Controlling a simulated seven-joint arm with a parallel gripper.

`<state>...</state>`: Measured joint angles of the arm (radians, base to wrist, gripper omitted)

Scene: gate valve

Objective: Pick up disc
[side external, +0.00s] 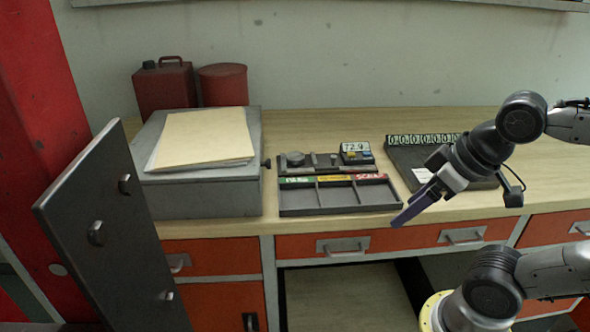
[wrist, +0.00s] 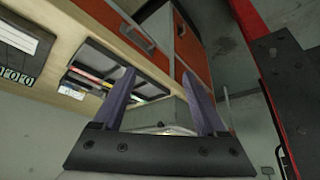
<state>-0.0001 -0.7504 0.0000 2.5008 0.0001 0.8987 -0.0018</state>
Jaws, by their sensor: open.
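No piece is plainly recognisable as the disc. My gripper (side external: 398,222), with purple fingers, is apart from the tray, in front of the bench and to the right. In the wrist view its two fingers (wrist: 158,72) stand apart with nothing held between them. The tray also shows behind the fingers in the wrist view (wrist: 92,90), too small to make out its pieces.
A dark board (side external: 405,158) lies right of the tray. A grey box (side external: 205,195) with papers (side external: 203,138) stands left. Red cans (side external: 164,85) stand behind it. A dark open door panel (side external: 110,235) rises at front left. Bare wood lies behind the tray.

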